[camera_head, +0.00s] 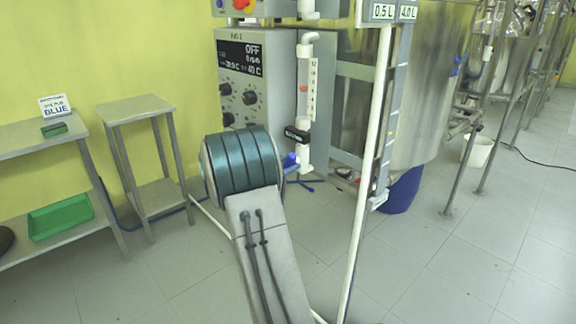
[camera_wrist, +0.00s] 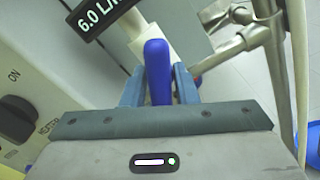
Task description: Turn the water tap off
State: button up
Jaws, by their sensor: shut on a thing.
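The water tap's blue handle (camera_wrist: 157,68) stands between the two blue-grey fingers of my gripper (camera_wrist: 158,84) in the wrist view, and the fingers are shut on it. In the head view a small part of the blue handle (camera_head: 290,159) shows at the foot of the white flow meter (camera_head: 307,90), just right of my arm. My arm hides most of the gripper there. A black label reading 6.0 L/M (camera_wrist: 100,16) sits just above the handle in the wrist view.
A grey control box (camera_head: 242,75) with knobs and a display reading OFF stands behind my arm. A white pipe (camera_head: 366,150) and a steel reactor vessel (camera_head: 428,80) are to the right. A small steel table (camera_head: 135,108) is at left. The floor at right front is clear.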

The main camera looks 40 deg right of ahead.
jog(key=shift+f+b, duration=0.15)
jog(key=shift+b, duration=0.15)
jog(key=m+b, duration=0.3)
jog(key=b, duration=0.1)
jog(key=shift+f, duration=0.2)
jog(key=m+b, duration=0.3)
jog(key=b, duration=0.2)
jog(key=shift+m+b, duration=0.4)
jog(key=m+b, duration=0.3)
jog(key=b, duration=0.2)
jog(key=shift+m, duration=0.3)
jog(key=shift+r+m+b, duration=0.2)
jog(key=shift+m+b, duration=0.6)
jog(key=shift+b, duration=0.25)
jog(key=shift+r, duration=0.1)
jog(key=o, duration=0.8)
jog(key=shift+o, duration=0.2)
